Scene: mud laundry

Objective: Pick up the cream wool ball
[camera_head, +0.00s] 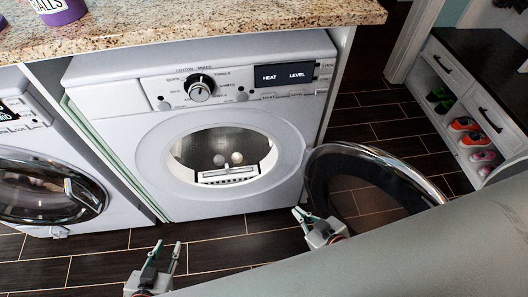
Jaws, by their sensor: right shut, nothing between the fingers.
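A cream ball (237,157) lies inside the open dryer (290,140), low in the drum. A second, greyer ball (218,160) is just left of it. My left gripper (166,248) is open and empty, in front of the dryer at the lower left, well apart from the balls. My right gripper (300,212) is shut and empty, just below the right side of the dryer opening and beside the open door. Neither gripper touches a ball.
The round glass door (370,180) stands open to the right of the dryer opening. A second machine (45,195) with a closed door stands left. A granite counter (190,18) runs above. A shoe cabinet (470,95) is at the right. Dark floor (225,240) lies in front.

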